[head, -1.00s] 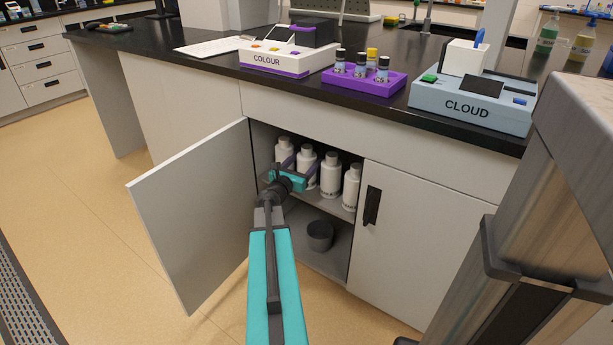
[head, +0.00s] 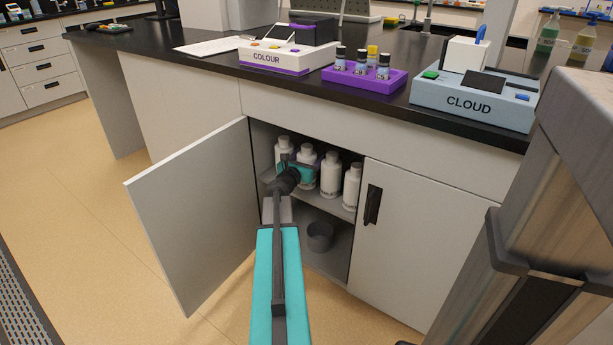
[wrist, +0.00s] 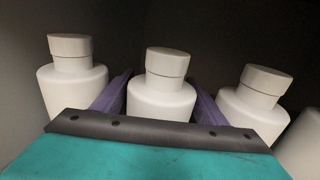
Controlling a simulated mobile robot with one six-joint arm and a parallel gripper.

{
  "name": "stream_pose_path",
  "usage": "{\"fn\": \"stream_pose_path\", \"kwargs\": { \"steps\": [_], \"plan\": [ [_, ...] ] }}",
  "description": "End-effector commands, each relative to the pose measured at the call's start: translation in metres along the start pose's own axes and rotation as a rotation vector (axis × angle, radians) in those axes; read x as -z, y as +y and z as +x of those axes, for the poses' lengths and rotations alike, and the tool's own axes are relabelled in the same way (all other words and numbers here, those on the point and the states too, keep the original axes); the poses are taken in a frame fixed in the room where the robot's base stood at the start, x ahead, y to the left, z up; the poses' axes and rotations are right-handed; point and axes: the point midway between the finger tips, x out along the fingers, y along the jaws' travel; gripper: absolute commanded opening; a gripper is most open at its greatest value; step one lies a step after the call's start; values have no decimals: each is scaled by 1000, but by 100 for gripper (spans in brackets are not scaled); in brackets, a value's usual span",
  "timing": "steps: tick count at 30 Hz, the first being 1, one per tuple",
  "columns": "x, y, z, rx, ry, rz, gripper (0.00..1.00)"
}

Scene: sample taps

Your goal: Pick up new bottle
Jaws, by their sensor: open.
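Several white capped bottles stand in a row on the upper shelf (head: 344,211) inside the open cupboard. My gripper (head: 296,163) reaches into the cupboard at the left part of the row, in front of the bottles. In the wrist view, its two purple fingers are spread, one on each side of the middle bottle (wrist: 161,92), with nothing clearly gripped. A left bottle (wrist: 72,80) and a right bottle (wrist: 255,100) stand outside the fingers. The lower part of the middle bottle is hidden by my gripper's body. The bottles' labels cannot be read here.
The cupboard's left door (head: 195,215) stands open beside my arm; the right door (head: 405,235) is shut. A dark grey pot (head: 320,236) stands on the cupboard floor. A purple vial rack (head: 364,80) and the COLOUR (head: 285,60) and CLOUD (head: 470,105) devices are on the black counter.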

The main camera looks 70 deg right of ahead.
Motion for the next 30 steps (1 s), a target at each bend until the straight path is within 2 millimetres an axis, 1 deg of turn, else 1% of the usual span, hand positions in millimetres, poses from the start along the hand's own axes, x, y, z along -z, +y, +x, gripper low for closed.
{"fn": "stream_pose_path", "kwargs": {
  "steps": [8, 9, 11, 12, 19, 20, 30],
  "plan": [
    [0, 0, 0, 0, 0, 0, 66],
    [0, 0, 0, 0, 0, 0, 62],
    [0, 0, 0, 0, 0, 0, 52],
    [0, 0, 0, 0, 0, 0, 46],
    [0, 0, 0, 0, 0, -1, 7],
    [-1, 0, 0, 0, -1, -1, 5],
    [-3, 1, -1, -1, -1, 0, 5]
  ]
}}
